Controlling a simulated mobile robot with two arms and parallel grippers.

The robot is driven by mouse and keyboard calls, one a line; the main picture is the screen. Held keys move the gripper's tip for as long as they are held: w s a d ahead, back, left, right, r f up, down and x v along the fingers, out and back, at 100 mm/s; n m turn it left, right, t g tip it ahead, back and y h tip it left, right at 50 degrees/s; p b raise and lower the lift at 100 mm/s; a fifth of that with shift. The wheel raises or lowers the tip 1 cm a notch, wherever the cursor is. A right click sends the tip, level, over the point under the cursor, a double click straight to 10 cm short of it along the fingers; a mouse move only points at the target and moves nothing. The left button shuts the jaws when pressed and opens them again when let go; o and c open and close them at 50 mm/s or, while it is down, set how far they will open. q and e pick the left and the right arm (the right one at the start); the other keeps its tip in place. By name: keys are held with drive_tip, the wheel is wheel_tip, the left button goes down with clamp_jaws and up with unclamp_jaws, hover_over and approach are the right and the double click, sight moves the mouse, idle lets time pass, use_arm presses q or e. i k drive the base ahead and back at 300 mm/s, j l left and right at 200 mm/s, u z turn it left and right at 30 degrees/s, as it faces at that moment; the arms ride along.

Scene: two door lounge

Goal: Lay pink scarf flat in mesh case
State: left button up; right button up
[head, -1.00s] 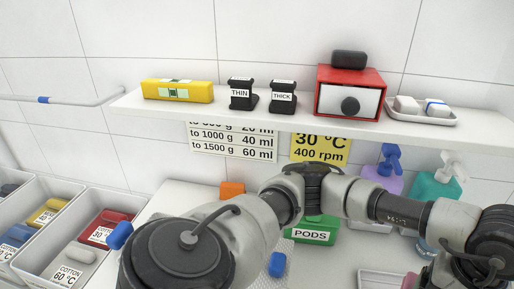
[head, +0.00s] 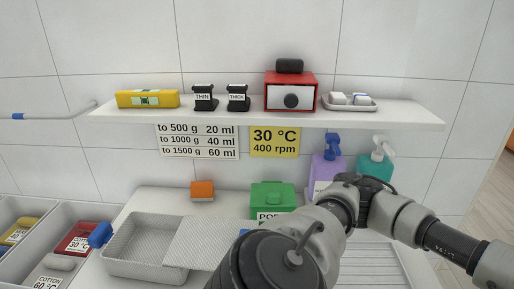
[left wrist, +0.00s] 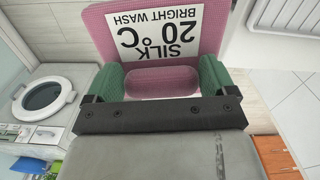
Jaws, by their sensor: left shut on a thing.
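The mesh case (head: 124,268) stands on the white counter in the head view. It is a pale grey perforated tray, open at the top, with its perforated lid (head: 205,238) laid out to the right. A blue tab (head: 100,233) is on its left end. The part of the case I see looks empty; my arm hides part of the lid. In the left wrist view my left gripper (left wrist: 162,84) is shut on the pink scarf (left wrist: 160,76), between green finger pads. A pink panel with a SILK 20 °C label (left wrist: 155,35) shows beyond it. My right gripper is out of view.
A shelf (head: 300,118) with a red box (head: 290,80) hangs above the counter. A green PODS box (head: 272,196), an orange block (head: 202,190) and pump bottles (head: 326,169) stand behind. Labelled bins (head: 75,240) are at the left. A washing machine (left wrist: 45,100) shows in the wrist view.

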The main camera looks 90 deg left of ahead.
sight(150, 252)
drive_tip(key=l+z, duration=0.1)
drive_tip(key=z, duration=0.4)
drive_tip(key=k+l+z, duration=0.1)
drive_tip(key=z, duration=0.4)
drive_tip(key=l+z, duration=0.25)
drive_tip(key=z, duration=0.2)
drive_tip(key=l+z, duration=0.15)
drive_tip(key=z, duration=0.35)
drive_tip(key=k+l+z, duration=0.1)
drive_tip(key=l+z, duration=0.25)
drive_tip(key=l, duration=0.4)
drive_tip(key=u, duration=0.45)
drive_tip(key=l+u, duration=0.1)
drive_tip(key=u, duration=0.8)
drive_tip(key=k+l+u, duration=0.1)
drive_tip(key=u, duration=0.75)
drive_tip(key=k+u, duration=0.1)
drive_tip(key=u, duration=0.8)
drive_tip(key=k+u, duration=0.1)
drive_tip(key=u, duration=0.35)
drive_tip(key=i+j+u, duration=0.1)
drive_tip(key=u, duration=0.4)
drive_tip(key=i+j+u, duration=0.1)
drive_tip(key=u, duration=0.35)
drive_tip(key=i, duration=0.7)
